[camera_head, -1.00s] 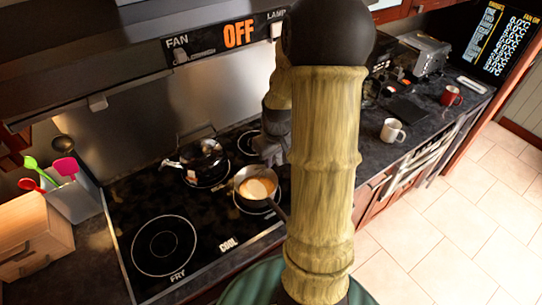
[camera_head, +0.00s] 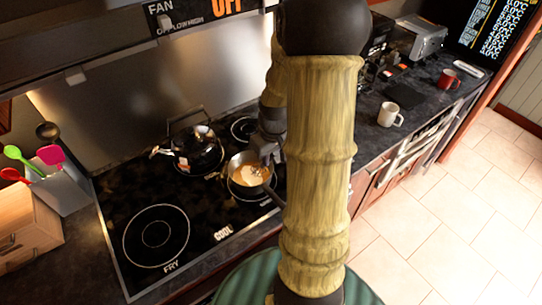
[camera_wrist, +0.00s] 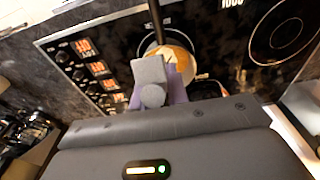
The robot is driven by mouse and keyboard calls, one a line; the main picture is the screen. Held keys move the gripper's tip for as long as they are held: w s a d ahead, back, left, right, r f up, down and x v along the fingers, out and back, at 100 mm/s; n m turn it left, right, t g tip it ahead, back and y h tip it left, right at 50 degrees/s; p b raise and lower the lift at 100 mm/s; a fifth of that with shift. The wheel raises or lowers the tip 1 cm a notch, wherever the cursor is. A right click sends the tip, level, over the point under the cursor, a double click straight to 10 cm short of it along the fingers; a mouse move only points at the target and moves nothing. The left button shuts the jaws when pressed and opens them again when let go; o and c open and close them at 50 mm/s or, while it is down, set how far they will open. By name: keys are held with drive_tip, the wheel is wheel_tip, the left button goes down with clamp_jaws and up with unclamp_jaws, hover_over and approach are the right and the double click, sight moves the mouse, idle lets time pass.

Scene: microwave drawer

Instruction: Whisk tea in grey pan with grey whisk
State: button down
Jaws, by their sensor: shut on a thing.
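My gripper (camera_head: 267,148) is at the pan's right side, partly hidden by my arm. In the wrist view, my gripper (camera_wrist: 163,88) is shut in front of the pan. It is shut on the grey whisk (camera_head: 268,160), whose thin wires appear at the tea; whether they touch the pan's bottom is unclear.
A dark kettle (camera_head: 195,148) stands just left of the pan. A utensil holder (camera_head: 62,190) and wooden box (camera_head: 25,225) are at the left. A white mug (camera_head: 389,115) and red mug (camera_head: 448,79) stand on the right counter. The front-left ring (camera_head: 156,240) is bare.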

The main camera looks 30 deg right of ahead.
drive_tip(key=shift+w+f+b, duration=0.5)
drive_tip(key=shift+f+b, duration=0.1)
drive_tip(key=shift+f, duration=0.35)
drive_tip(key=shift+w+f+b, duration=0.55)
drive_tip(key=shift+f+b, duration=0.05)
drive_tip(key=shift+f, duration=0.4)
drive_tip(key=shift+w+f+b, duration=0.5)
drive_tip(key=shift+f+b, duration=0.1)
drive_tip(key=shift+f, duration=0.35)
drive_tip(key=shift+d, duration=0.1)
